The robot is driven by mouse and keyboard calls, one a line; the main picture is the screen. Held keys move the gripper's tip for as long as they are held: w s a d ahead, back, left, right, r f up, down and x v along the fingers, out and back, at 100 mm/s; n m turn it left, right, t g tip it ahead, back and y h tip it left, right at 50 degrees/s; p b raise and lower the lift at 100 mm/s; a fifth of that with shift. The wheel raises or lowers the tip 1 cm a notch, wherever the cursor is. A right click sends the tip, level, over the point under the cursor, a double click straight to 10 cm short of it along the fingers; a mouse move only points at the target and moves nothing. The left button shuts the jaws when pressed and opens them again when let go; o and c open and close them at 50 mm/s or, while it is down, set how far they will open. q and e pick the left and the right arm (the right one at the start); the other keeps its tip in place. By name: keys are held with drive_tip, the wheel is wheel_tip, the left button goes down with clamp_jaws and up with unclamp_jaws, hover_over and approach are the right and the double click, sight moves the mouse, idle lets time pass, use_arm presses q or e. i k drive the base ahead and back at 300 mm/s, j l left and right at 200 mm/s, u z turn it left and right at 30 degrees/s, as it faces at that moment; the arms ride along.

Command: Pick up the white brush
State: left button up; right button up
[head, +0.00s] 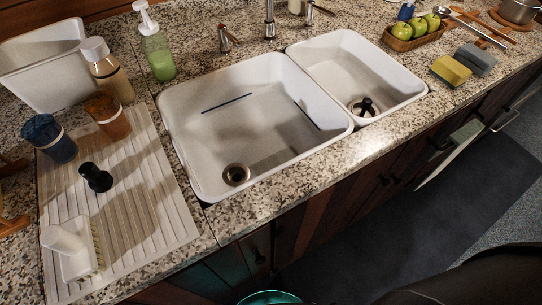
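The white brush (66,243) lies at the lower left, on the ribbed drying mat (150,215) left of the large sink. It has a rounded white knob-like handle and a white body, with pale bristles showing along its right side. It rests near the mat's front left part, with nothing touching it from above. Neither of my grippers is in view.
A small black object (96,178) and two cups, blue (50,140) and brown (107,117), stand behind the brush. The large sink (245,125) and smaller sink (355,75) are empty of dishes. The mat's right side is clear.

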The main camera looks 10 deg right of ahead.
sight(76, 239)
drive_tip(key=k+j+u, duration=0.1)
drive_tip(key=u, duration=0.25)
drive_tip(key=j+u, duration=0.2)
drive_tip(key=u, duration=0.15)
drive_tip(key=k+j+u, duration=0.1)
drive_tip(key=u, duration=0.25)
drive_tip(key=j, duration=0.1)
